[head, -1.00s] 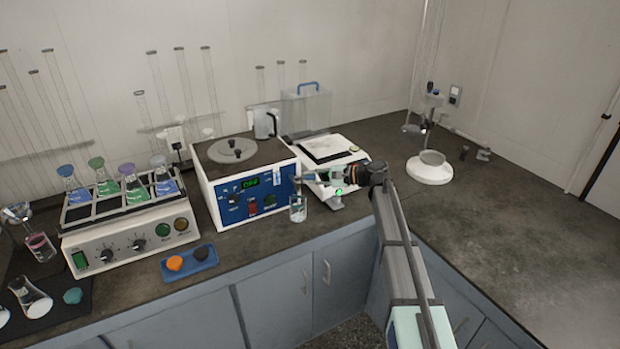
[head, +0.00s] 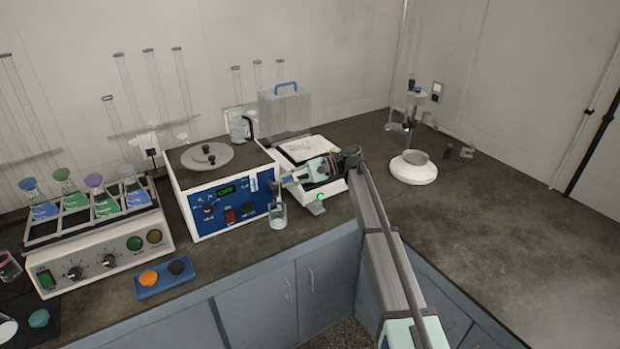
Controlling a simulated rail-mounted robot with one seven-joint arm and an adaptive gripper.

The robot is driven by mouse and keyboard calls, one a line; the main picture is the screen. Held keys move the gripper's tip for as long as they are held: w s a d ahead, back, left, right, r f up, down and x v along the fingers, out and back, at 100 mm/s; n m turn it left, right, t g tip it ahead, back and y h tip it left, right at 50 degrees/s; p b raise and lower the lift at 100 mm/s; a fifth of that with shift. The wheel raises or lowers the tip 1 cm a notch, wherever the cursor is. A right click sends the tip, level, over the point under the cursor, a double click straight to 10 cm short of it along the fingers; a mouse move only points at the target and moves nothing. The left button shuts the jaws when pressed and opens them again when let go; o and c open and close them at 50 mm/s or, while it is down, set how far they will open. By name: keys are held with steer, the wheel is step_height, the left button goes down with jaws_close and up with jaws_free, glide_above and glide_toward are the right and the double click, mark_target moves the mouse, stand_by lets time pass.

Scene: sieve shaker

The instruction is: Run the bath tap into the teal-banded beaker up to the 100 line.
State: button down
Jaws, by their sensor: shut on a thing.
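The bath is a white box with a blue front panel (head: 230,208) and a green-lit display, left of my arm. Its tap (head: 273,187) sticks out at the panel's right end. A small clear glass beaker (head: 278,217) stands upright on the bench, just below the tap. Its teal band and 100 line are too small to make out, and I cannot tell the liquid level. My gripper (head: 287,182) reaches in from the right, above the beaker. It is shut on the tap, though the fingertips are small and the grip is hard to see.
A white balance (head: 318,204) stands close behind my gripper. A rack of colour-stoppered flasks (head: 95,225) stands at left. A blue tray (head: 165,284) with an orange and a dark piece lies in front. A white-based stand (head: 413,170) is behind; the bench at right is clear.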

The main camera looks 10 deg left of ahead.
stand_by(0.3)
steer(key=c, duration=1.1)
jaws_free()
steer(key=shift+a, duration=0.1)
steer(key=v, duration=1.2)
